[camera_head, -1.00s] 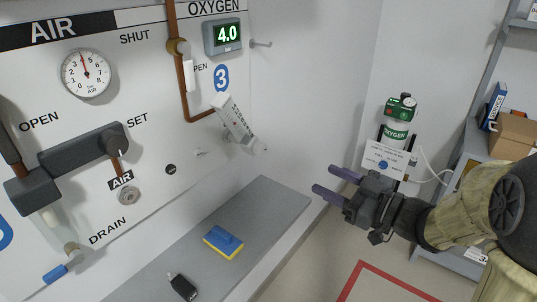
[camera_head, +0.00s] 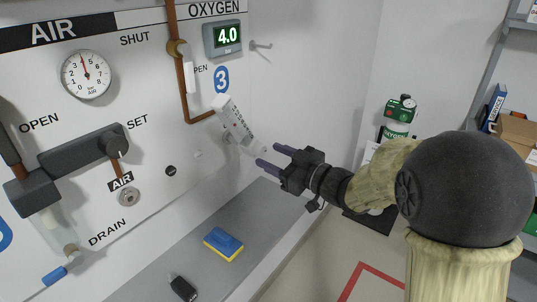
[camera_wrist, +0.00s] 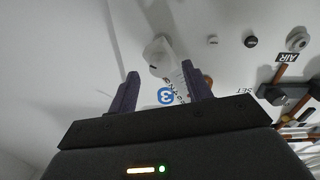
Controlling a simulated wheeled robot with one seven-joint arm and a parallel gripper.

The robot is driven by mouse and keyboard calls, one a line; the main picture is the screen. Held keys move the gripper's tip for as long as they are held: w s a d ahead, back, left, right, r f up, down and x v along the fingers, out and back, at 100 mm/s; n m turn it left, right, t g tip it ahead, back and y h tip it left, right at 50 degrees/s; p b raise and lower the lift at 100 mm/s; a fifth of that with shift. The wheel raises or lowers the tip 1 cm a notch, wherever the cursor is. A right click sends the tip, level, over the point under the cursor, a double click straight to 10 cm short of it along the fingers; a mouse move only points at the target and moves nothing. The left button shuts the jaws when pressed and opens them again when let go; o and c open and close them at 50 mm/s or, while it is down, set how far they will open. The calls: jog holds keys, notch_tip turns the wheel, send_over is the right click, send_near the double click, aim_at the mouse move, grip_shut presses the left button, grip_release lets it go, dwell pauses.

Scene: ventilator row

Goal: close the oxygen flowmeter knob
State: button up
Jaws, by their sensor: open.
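The oxygen flowmeter (camera_head: 234,121) is a white, tilted tube body with printed marks, mounted on the wall panel below the blue number 3 sign. Its lower end, with a pale knob-like part (camera_head: 252,146), points down and right towards my gripper. My gripper (camera_head: 270,157) is open and empty, its two purple fingers pointing left at that end, close to it. In the wrist view, the flowmeter's white end (camera_wrist: 158,55) shows beyond and between the spread fingertips (camera_wrist: 160,72). I cannot tell whether either finger touches it.
The oxygen display (camera_head: 222,38) reads 4.0 above the flowmeter. A copper pipe with a white-handled valve (camera_head: 190,76) runs to its left. Below, a grey ledge (camera_head: 262,213) holds a blue and yellow sponge (camera_head: 223,243) and a dark device (camera_head: 183,288).

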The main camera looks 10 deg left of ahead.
jog(key=shift+x, duration=1.05)
jog(key=c, duration=1)
